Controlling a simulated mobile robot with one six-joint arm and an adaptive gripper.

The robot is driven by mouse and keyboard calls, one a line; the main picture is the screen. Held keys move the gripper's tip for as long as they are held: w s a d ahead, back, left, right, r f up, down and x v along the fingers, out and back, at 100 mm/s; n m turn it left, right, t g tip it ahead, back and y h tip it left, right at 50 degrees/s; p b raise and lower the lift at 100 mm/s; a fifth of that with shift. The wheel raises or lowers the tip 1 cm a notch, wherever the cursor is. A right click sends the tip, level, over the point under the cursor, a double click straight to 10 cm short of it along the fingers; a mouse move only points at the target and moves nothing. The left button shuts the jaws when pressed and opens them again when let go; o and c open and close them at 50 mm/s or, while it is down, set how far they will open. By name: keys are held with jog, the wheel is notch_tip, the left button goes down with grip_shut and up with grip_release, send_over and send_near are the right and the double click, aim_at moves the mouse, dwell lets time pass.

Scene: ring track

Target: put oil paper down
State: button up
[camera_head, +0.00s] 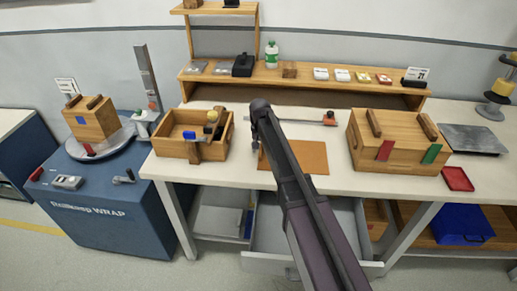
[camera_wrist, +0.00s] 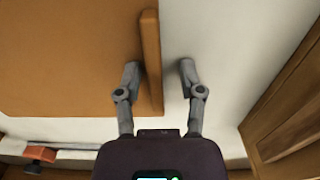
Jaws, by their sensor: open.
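The oil paper appears to be the flat orange-brown sheet (camera_head: 307,156) on the white worktable. It fills the left of the wrist view (camera_wrist: 65,60). A narrow raised strip (camera_wrist: 151,50) of similar colour runs along its edge. My gripper (camera_wrist: 159,68) is open, with one finger on each side of this strip. I see a gap on the right finger's side; I cannot tell whether the left finger touches. In the head view my gripper (camera_head: 255,142) is low over the sheet's left edge, and my arm hides part of the sheet.
An open wooden box (camera_head: 180,151) stands left of the sheet, its side close in the wrist view (camera_wrist: 280,115). A lidded wooden box (camera_head: 397,155) and red tray (camera_head: 457,179) stand right. A rail with a red end (camera_head: 328,117) lies behind. A drawer (camera_head: 268,263) is open below.

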notch_tip(320, 180, up, 12)
jog(key=p, duration=1.2)
jog(key=shift+r, duration=0.1)
dwell(0.6)
jog(key=s+d, duration=2.2)
jog(key=s, duration=0.3)
jog(key=shift+d, duration=0.2)
